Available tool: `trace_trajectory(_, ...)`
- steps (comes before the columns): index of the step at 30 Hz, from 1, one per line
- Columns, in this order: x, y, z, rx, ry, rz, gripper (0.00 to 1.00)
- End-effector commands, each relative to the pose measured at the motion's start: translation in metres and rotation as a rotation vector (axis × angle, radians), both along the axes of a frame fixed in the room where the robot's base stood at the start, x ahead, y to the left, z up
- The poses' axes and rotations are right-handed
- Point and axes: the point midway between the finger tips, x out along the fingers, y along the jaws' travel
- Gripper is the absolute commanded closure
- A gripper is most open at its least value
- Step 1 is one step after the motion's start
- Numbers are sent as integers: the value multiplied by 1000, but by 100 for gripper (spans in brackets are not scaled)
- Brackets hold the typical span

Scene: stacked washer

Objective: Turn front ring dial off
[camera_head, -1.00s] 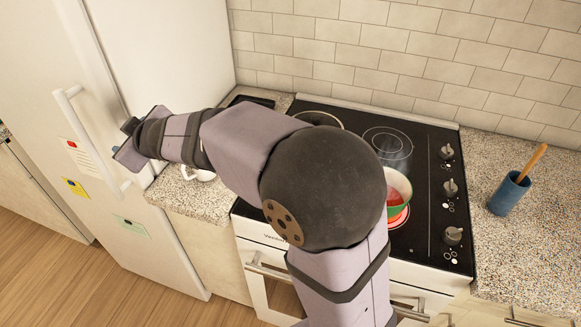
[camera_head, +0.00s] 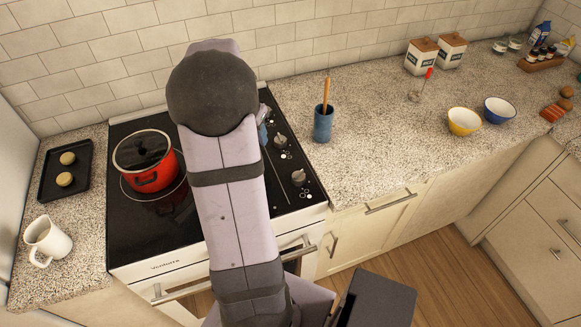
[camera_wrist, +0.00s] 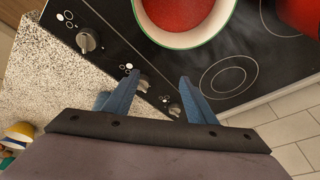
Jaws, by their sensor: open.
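The stove's dials run along the right side of the black cooktop (camera_head: 130,225). The front dial (camera_head: 299,177) and the middle dial (camera_head: 281,142) show in the head view. In the wrist view the front dial (camera_wrist: 88,40) is at upper left, apart from my gripper (camera_wrist: 158,77). The middle dial (camera_wrist: 145,82) and the rear dial (camera_wrist: 173,108) appear between my two blue fingers, seen from above. My gripper is open and holds nothing. In the head view it is mostly hidden behind my arm.
A red lidded pot (camera_head: 150,165) stands on the left of the cooktop. A pan of red food (camera_wrist: 185,12) is near my fingers in the wrist view. A blue utensil cup (camera_head: 323,123) stands on the counter (camera_head: 375,140) right of the dials. A mug (camera_head: 48,240) is at left.

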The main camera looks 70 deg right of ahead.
Motion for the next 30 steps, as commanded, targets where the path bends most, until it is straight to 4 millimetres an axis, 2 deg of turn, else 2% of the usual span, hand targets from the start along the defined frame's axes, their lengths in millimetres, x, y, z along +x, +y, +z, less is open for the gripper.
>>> trace_trajectory(1, -33, -7, -3, 55, 0, -117, 49)
trace_trajectory(3, -67, -8, -9, 126, -5, -249, 49)
trace_trajectory(6, -103, -5, -15, 211, -19, -401, 49)
trace_trajectory(10, -132, 0, -19, 286, -38, -532, 49)
trace_trajectory(15, -146, 4, -21, 327, -50, -599, 49)
trace_trajectory(22, -147, 4, -25, 330, -50, -603, 49)
trace_trajectory(30, -147, 5, -54, 332, -48, -602, 49)
